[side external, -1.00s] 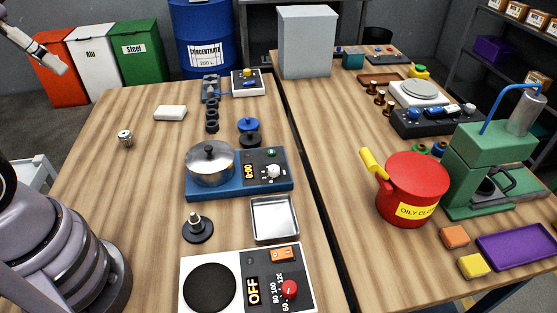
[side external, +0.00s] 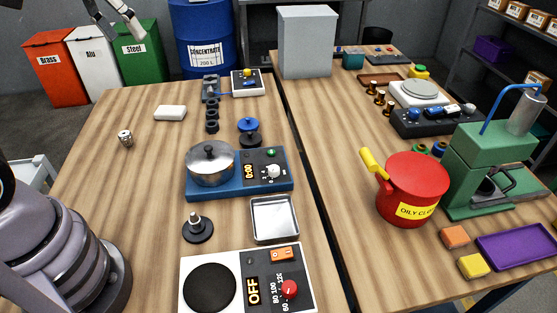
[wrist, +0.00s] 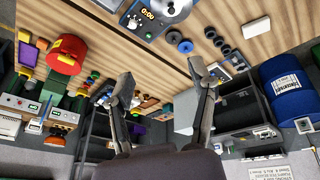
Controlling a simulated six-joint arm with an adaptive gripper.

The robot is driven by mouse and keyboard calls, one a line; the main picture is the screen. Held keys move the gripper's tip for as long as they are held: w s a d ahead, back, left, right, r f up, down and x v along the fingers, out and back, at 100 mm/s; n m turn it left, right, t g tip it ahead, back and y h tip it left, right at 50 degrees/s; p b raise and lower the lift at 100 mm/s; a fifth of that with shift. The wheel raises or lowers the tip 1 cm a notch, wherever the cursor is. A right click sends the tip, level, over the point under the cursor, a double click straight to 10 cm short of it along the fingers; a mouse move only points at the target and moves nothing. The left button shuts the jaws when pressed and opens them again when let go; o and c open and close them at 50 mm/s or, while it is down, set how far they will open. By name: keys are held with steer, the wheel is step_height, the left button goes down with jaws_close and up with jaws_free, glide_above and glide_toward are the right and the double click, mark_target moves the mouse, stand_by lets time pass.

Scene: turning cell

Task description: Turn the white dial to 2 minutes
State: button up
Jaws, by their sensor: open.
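The white dial (side external: 272,171) sits on the right part of a blue timer unit (side external: 230,187), beside a display (side external: 249,171) reading 0:00 and below a small green button. A lidded metal pot (side external: 209,165) stands on the unit's left part. My gripper (side external: 133,24) is high at the upper left of the side view, far from the dial and touching nothing. In the wrist view my gripper (wrist: 161,74) has its fingers apart with nothing held between them. The unit's 0:00 display (wrist: 148,14) shows at the top edge there; the dial is too small to read.
A hotplate (side external: 247,280) with a red knob and an OFF display is at the front. A metal tray (side external: 274,219), a black stand (side external: 197,228) and black-and-blue discs (side external: 249,130) surround the timer unit. A red pot (side external: 411,190) stands across the table gap. The left table area is mostly bare.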

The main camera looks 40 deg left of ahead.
steer(key=w+d+f+n+g, duration=0.1)
steer(key=w+d+f+n, duration=0.2)
steer(key=w, duration=0.6)
steer(key=n+g, duration=0.3)
glide_above(274, 168)
step_height(274, 168, down, 21)
step_height(274, 168, down, 14)
steer(key=shift+f, duration=0.25)
steer(key=shift+c, duration=0.3)
jaws_close()
